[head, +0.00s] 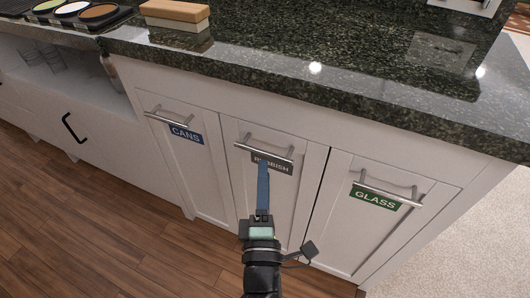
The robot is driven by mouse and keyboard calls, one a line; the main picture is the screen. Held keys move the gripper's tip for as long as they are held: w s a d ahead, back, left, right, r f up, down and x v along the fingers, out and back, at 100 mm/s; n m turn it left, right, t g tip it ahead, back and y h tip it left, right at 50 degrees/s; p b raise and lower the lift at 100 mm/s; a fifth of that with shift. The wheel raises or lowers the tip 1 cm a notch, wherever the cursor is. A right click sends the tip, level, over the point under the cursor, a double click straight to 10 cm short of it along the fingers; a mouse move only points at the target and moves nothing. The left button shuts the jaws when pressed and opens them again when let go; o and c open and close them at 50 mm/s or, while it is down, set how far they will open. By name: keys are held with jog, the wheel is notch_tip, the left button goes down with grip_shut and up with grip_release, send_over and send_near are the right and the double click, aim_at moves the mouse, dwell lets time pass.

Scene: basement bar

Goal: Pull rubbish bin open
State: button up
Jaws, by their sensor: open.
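The rubbish bin front (228,178) is a white panel in the middle of three, flush with its neighbours and shut. A silver bar handle (250,145) runs across its top. A dark grey RUBBISH label (281,167) sits just below the handle, partly covered. My gripper (263,166) is in front of the panel, its long blue fingers pointing at the label just under the handle. It is open, with the fingers overlapping in this view. I cannot tell whether it touches the handle. The lower part of the panel is partly hidden by my arm.
A CANS front (187,170) is at left and a GLASS front (345,235) at right, each with a bar handle. A dark granite counter (330,92) overhangs them, with a box (174,14) on it. The wood floor (110,235) in front is clear.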

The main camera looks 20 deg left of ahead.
aim_at(265, 152)
jog(key=x, duration=0.6)
grip_shut()
dwell(1.4)
